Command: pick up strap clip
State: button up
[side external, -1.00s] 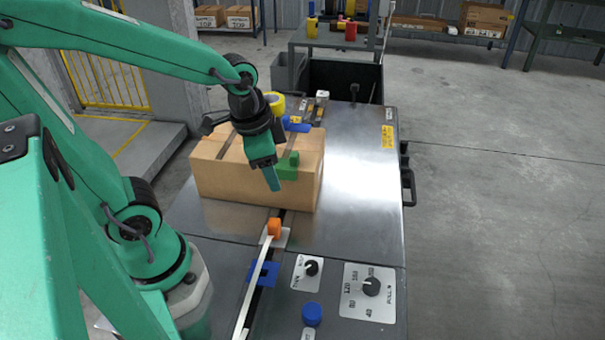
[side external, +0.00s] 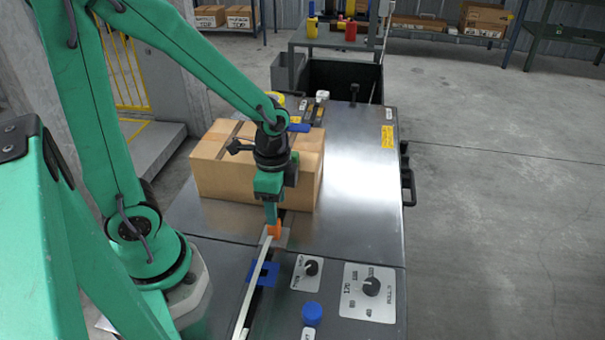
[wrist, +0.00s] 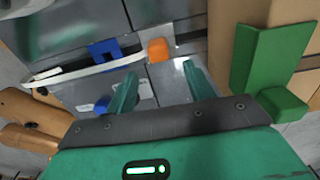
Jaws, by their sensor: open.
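The strap clip appears as a small orange piece (side external: 275,231) at the far end of a white strap (side external: 254,285), in front of the cardboard box. My gripper (side external: 271,222) points down just above the clip and partly covers it in the side view. In the wrist view the gripper (wrist: 159,78) is open, with its two fingers apart and nothing between them. There the orange clip (wrist: 158,50) shows just beyond the fingertips, roughly centred in the gap. I cannot tell whether a finger touches it.
The cardboard box (side external: 225,180) stands close behind my gripper. A green angled piece (wrist: 270,62) is beside the box in the wrist view. A blue bracket (side external: 262,273) lies by the strap. Dials (side external: 371,287) and a blue knob (side external: 312,314) are at the front; the metal table (side external: 360,200) is clear at right.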

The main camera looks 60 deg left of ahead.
jog(key=shift+f, duration=0.8)
jog(key=shift+s+f, duration=0.1)
jog(key=shift+f, duration=2.5)
jog(key=c, duration=1)
jog(key=shift+r, duration=0.2)
jog(key=shift+r, duration=1.35)
jog(key=s+d+r, duration=0.6)
jog(key=d+r, duration=0.2)
jog(key=d, duration=0.1)
jog(key=shift+s+d, duration=0.25)
